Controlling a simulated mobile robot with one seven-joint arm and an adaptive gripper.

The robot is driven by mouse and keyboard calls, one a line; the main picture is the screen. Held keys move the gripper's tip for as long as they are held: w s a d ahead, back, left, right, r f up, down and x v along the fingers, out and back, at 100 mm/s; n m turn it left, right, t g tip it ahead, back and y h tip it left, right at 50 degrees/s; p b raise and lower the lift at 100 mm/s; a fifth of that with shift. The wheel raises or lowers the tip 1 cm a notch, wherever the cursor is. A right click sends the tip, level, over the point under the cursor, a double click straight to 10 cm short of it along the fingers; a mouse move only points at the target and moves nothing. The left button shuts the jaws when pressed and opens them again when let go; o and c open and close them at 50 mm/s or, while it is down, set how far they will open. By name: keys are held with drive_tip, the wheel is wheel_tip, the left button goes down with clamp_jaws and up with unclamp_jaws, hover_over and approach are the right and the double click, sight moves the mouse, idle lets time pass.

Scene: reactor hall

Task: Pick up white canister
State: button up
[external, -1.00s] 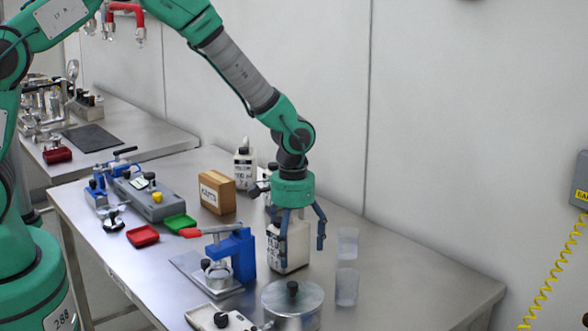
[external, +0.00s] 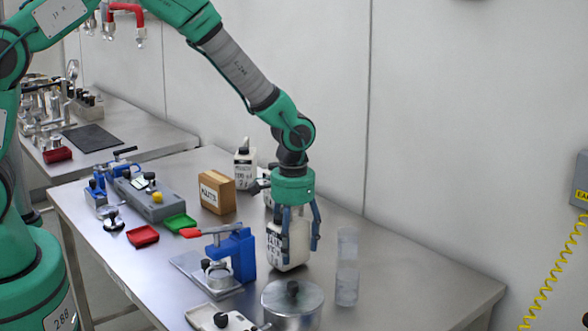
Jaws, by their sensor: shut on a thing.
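The white canister (external: 287,249) stands upright on the steel table, with dark writing on its side. My gripper (external: 294,240) comes straight down over it from above. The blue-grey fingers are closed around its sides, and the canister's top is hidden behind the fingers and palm. I cannot see a gap between the canister's base and the table.
A blue press with a red handle (external: 236,252) stands close on the left. A lidded metal pot (external: 292,303) is in front, and clear beakers (external: 347,270) stand to the right. A wooden block (external: 217,193) and a white bottle (external: 245,165) are behind. The table's right end is clear.

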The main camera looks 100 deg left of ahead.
sight(293, 222)
wheel_tip(293, 222, up, 9)
drive_tip(key=shift+r, duration=0.2)
idle(0.3)
idle(0.5)
drive_tip(key=s+a+f+p, duration=0.1)
drive_tip(key=s+a+f, duration=0.1)
drive_tip(key=a, duration=0.4)
drive_tip(key=s+a+f+p, duration=0.1)
drive_tip(key=s+a+f, duration=0.1)
drive_tip(key=s+a, duration=0.3)
drive_tip(key=shift+a+f+m, duration=0.3)
drive_tip(key=shift+a+f, duration=0.1)
drive_tip(key=shift+a, duration=0.55)
drive_tip(key=w+a, duration=0.3)
drive_tip(key=w, duration=0.1)
drive_tip(key=w+a+f, duration=0.1)
drive_tip(key=w+a, duration=0.2)
drive_tip(key=w, duration=0.1)
drive_tip(key=w+a, duration=0.3)
drive_tip(key=w, duration=0.1)
drive_tip(key=shift+w+a+f+p, duration=0.2)
drive_tip(key=shift+w+a+p, duration=0.15)
drive_tip(key=shift+p, duration=0.05)
drive_tip(key=shift+f, duration=1.75)
drive_tip(key=shift+f, duration=0.1)
